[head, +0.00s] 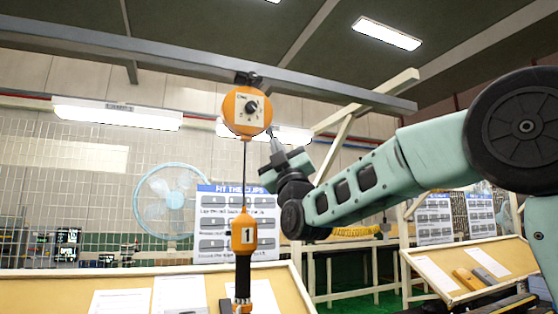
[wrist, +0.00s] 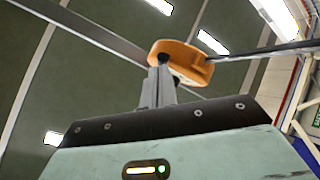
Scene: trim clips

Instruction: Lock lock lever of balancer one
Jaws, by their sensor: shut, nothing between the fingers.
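Balancer one (head: 246,113) is a round orange housing hanging from the overhead rail, with a pale dial face and a dark knob (head: 251,106). A cable runs straight down from it to an orange handle marked 1 (head: 244,232). My gripper (head: 271,132) points up just right of and below the housing. In the wrist view my gripper's grey fingers (wrist: 160,70) are together and empty, overlapping the orange housing (wrist: 185,50). I cannot tell whether they touch it. I cannot make out the lock lever; the fingers hide part of the housing in the wrist view.
The grey rail (head: 170,62) crosses above. Below stands a slanted board (head: 275,285) with papers. A poster (head: 212,215) headed "Fit the clips" and a blue fan (head: 170,198) are behind. A second board (head: 450,265) stands at right.

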